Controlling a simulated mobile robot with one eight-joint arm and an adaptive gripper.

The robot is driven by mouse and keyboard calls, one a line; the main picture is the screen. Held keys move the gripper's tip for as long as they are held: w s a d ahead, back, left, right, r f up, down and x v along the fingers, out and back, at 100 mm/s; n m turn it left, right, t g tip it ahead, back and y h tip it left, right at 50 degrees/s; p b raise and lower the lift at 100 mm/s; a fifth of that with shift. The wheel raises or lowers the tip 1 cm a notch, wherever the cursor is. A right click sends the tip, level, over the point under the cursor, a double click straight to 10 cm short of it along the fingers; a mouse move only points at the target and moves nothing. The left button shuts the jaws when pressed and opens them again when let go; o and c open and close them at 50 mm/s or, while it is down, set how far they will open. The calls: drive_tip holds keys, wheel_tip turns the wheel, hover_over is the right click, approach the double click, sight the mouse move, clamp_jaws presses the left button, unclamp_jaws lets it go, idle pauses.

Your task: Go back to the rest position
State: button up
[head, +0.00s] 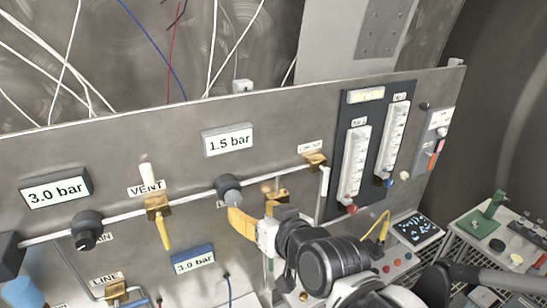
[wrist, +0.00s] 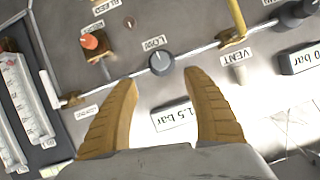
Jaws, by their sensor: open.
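My gripper (head: 256,208) is in front of the steel panel (head: 120,160), just right of and below a dark round knob (head: 228,188) on the pipe. In the wrist view my gripper (wrist: 161,80) has its two tan fingers spread, with nothing between them. The same knob (wrist: 161,62), labelled LOW, shows beyond the fingertips, apart from them. My arm comes in from the lower right of the head view and hides part of the panel's lower middle.
Brass VENT valve (head: 158,208) with a yellow lever, another dark knob (head: 88,228) and two flowmeters (head: 355,165) stand out from the panel. A 1.5 bar sign (head: 228,140) is above the pipe. A side table (head: 490,235) with a green device stands at right.

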drive_tip(key=s+d+f+m+g+h+b, duration=0.1)
drive_tip(key=s+d+f+h+b, duration=0.1)
drive_tip(key=d+f+b, duration=0.6)
drive_tip(key=s+d+f+m+g+h+b, duration=0.1)
drive_tip(key=s+d+f+m+h+b, duration=0.1)
drive_tip(key=s+d+f+b, duration=0.3)
drive_tip(key=s+d+f+m+g+h+b, duration=0.1)
drive_tip(key=s+d+f+h+b, duration=0.3)
drive_tip(key=d+f+b, duration=0.7)
drive_tip(key=d+f+g, duration=0.1)
drive_tip(key=d+f, duration=0.2)
drive_tip(key=f, duration=0.3)
drive_tip(key=shift+d+f+m, duration=0.25)
drive_tip(key=shift+d+m, duration=0.15)
idle(0.9)
